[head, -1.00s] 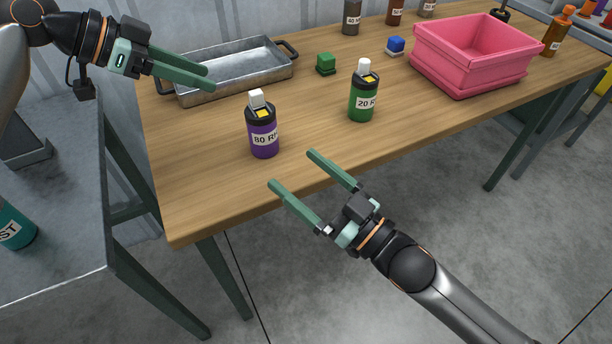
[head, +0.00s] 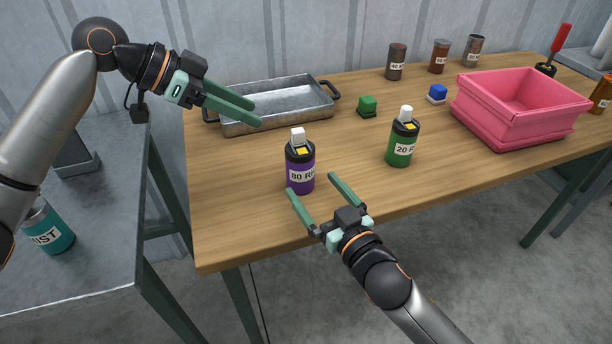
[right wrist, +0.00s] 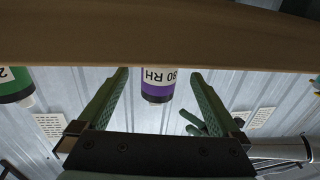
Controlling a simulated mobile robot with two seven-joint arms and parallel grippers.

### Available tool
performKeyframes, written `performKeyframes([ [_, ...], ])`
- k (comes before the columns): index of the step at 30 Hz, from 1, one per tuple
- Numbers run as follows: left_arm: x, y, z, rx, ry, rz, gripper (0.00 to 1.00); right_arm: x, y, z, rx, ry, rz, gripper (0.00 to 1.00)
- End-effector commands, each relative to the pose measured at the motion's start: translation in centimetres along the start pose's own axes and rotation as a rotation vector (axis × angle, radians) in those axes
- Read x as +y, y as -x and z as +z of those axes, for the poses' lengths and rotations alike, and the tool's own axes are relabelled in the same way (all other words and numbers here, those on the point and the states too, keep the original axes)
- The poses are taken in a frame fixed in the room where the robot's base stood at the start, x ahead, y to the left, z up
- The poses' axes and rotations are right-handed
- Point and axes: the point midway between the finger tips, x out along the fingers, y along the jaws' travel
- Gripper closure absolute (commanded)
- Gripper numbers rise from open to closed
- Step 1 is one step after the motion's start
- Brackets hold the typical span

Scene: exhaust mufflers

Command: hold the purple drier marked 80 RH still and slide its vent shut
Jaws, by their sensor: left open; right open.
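The purple drier marked 80 RH (head: 300,172) stands upright near the front left of the wooden table, with a white piece on its black top and a yellow patch beside it. I cannot tell how far its vent is open. It also shows between the fingers in the right wrist view (right wrist: 157,84). My right gripper (head: 311,183) is open, with its fingers pointing at the drier from the front; the drier is not gripped. My left gripper (head: 257,112) is open and empty, above the metal tray's front edge, behind and left of the drier.
A green drier marked 20 (head: 401,145) stands to the right. Table around the purple drier's left is clear.

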Motion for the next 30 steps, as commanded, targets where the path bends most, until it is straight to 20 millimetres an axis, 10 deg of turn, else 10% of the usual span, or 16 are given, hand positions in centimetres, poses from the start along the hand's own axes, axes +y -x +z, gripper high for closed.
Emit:
performKeyframes([
  [9,0.0,0.0,0.0,0.000,0.000,0.000,0.50,0.0,-4.2,-0.1,0.002,0.001,-0.001,0.00],
  [21,0.0,0.0,0.0,0.000,0.000,0.000,0.50,0.0,-4.8,0.0,0.001,-0.001,-0.001,0.00],
  [30,0.0,0.0,0.0,0.000,0.000,0.000,0.50,0.0,-4.8,0.0,0.000,0.000,-0.001,0.34],
])
